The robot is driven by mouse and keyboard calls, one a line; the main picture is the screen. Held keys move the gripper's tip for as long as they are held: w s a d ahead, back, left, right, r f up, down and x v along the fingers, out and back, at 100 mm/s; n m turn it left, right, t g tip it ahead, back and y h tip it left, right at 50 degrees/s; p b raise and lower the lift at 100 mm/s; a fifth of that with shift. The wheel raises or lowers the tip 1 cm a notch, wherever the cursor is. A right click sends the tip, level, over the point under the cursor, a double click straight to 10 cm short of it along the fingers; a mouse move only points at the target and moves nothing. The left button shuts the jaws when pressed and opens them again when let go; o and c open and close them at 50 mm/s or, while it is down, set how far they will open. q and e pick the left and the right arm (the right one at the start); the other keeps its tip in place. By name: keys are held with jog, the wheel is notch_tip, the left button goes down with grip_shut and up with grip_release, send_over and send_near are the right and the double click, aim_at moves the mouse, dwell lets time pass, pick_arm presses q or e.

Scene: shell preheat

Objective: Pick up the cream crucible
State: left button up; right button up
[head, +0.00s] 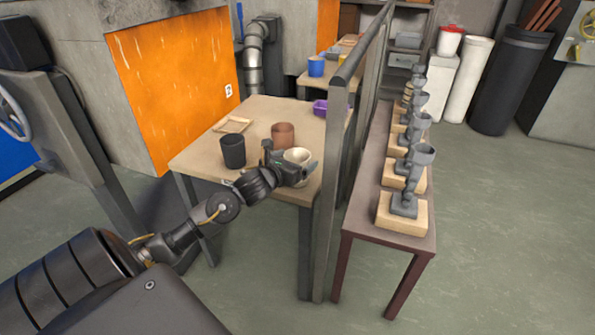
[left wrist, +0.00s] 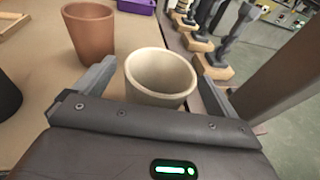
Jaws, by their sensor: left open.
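The cream crucible (head: 297,155) stands upright on the front right part of the wooden table, partly hidden by my left gripper in the head view. My left gripper (head: 291,161) is open at the crucible. In the left wrist view the cream crucible (left wrist: 160,76) sits between the two spread fingers of the left gripper (left wrist: 155,85), one on each side. The left finger appears very near its wall; I cannot tell whether it touches. My right gripper is not in view.
A brown crucible (head: 283,135) stands just behind, and a dark crucible (head: 233,150) to the left. A shallow tray (head: 231,124) and a purple container (head: 320,107) lie farther back. A grey rail (head: 335,150) runs along the table's right side.

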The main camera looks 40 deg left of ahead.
pick_arm(q)
jog(key=shift+x, duration=0.85)
jog(key=shift+c, duration=0.2)
jog(key=c, duration=1.2)
jog(key=shift+r, duration=0.1)
